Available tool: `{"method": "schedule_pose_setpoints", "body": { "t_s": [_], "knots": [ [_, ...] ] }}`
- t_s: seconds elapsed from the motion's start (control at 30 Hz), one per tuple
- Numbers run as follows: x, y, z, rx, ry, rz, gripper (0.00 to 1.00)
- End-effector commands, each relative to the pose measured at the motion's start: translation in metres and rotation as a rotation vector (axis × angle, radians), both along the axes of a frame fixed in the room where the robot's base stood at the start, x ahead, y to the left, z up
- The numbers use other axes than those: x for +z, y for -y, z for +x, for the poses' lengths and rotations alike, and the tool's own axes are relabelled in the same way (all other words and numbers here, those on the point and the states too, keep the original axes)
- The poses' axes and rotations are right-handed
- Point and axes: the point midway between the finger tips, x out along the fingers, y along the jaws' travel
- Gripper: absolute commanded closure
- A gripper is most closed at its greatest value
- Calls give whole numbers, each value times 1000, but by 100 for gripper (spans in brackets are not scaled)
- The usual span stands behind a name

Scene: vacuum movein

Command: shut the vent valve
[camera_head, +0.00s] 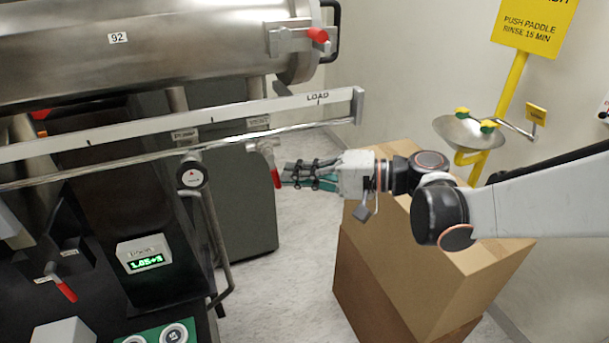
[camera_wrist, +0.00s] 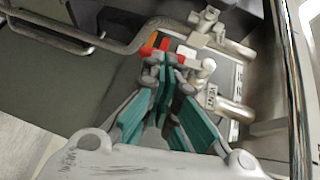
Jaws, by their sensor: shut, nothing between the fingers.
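The vent valve (camera_head: 265,146) sits on the pipe under the small "VENT" label, right of the round gauge. Its red handle (camera_head: 276,178) hangs down, slightly tilted. My gripper (camera_head: 284,173) reaches in from the right, its teal fingers shut and empty, tips right at the handle. In the wrist view the shut fingers (camera_wrist: 163,68) point at the red handle (camera_wrist: 167,57), with orange and red parts around their tips and metal pipe fittings beyond. I cannot tell whether the fingertips touch the handle. The fingers hide part of it in the wrist view.
A steel chamber (camera_head: 150,50) and a long rail (camera_head: 180,122) stand above the valve. Stacked cardboard boxes (camera_head: 400,270) stand under my arm. A display (camera_head: 144,254) and another red-handled lever (camera_head: 65,289) are at lower left. An eyewash bowl (camera_head: 466,131) is at right.

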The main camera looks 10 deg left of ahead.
Motion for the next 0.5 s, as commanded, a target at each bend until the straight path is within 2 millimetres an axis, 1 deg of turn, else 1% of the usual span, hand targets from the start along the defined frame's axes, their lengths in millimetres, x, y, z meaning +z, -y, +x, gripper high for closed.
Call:
{"method": "schedule_pose_setpoints", "body": {
  "t_s": [0.27, 0.5],
  "knots": [
    [-1, -1, 0, 0, -4, 6, 100],
    [-13, -15, -4, 2, -73, 120, 100]
  ]
}}
